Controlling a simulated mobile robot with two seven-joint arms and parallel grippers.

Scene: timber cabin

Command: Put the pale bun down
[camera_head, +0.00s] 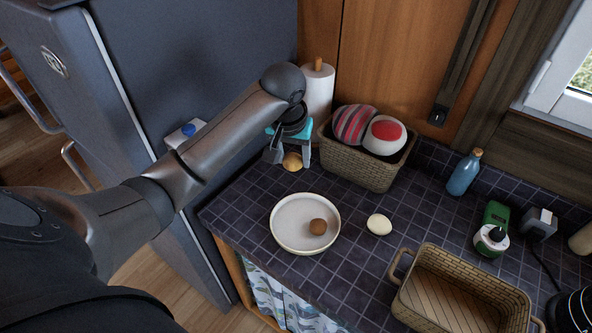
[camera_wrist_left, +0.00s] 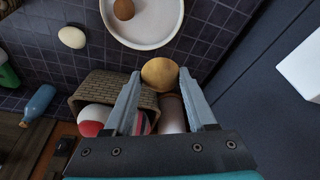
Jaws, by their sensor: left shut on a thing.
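The pale bun (camera_head: 292,162), a light golden-tan round, is held between the fingertips of my left gripper (camera_head: 291,157). The gripper is shut on it and points down over the back left of the tiled counter, in front of the paper towel roll. In the left wrist view the bun (camera_wrist_left: 160,74) sits between the two finger ends. I cannot tell exactly how high it is above the counter. My right gripper is not in view.
A white plate (camera_head: 289,237) with a brown round item (camera_head: 318,227) is in front. A cream, egg-like item (camera_head: 379,224) lies beside it. A wicker basket (camera_head: 360,168) stands close right of the gripper; a tray basket (camera_head: 408,316) is front right. Counter left of the plate is clear.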

